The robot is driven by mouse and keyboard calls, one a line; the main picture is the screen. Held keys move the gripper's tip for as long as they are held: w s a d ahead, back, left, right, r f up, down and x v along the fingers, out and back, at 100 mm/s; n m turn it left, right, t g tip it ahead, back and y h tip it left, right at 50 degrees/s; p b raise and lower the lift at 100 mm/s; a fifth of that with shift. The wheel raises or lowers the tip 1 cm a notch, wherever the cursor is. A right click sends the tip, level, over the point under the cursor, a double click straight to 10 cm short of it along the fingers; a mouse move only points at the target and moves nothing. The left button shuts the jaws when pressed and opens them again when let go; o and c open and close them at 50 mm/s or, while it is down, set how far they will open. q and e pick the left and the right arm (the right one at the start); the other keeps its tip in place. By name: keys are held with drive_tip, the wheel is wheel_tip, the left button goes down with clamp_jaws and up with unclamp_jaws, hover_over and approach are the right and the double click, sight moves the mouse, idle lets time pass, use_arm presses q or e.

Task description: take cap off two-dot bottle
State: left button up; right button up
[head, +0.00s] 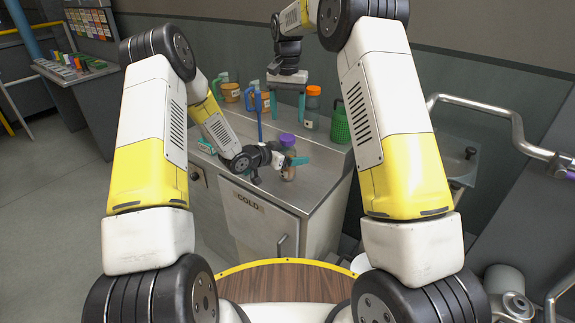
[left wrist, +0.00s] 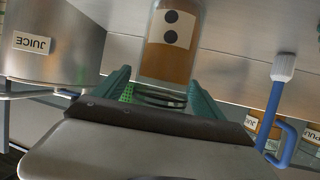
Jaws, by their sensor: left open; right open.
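The two-dot bottle (left wrist: 172,50) shows in the left wrist view as a clear bottle of orange-brown contents with two dark dots on its label. It stands between the teal fingers of my left gripper (left wrist: 160,88), which is open around its body. In the head view the bottle (head: 288,173) stands on the metal counter under a purple cap (head: 287,140), with my left gripper (head: 290,160) at its side. The cap is outside the left wrist view. My right gripper (head: 287,103) is open and empty, pointing down above the back of the counter.
An orange-capped bottle (head: 312,108) and a green perforated container (head: 340,124) stand behind the two-dot bottle. A blue-handled item (head: 258,103) and orange-brown jars (head: 231,92) stand further left. A JUICE-labelled metal container (left wrist: 60,45) shows in the left wrist view.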

sight(287, 137)
use_arm(q)
clamp_jaws()
idle(0.3)
use_arm(e)
drive_tip(key=m, duration=0.5)
drive_tip(key=shift+m, duration=0.4)
drive_tip(key=m, duration=0.3)
drive_tip(key=shift+m, duration=0.4)
drive_tip(key=m, duration=0.3)
drive_tip(key=shift+m, duration=0.4)
drive_tip(key=shift+f, duration=4)
drive_tip(key=shift+c, duration=0.5)
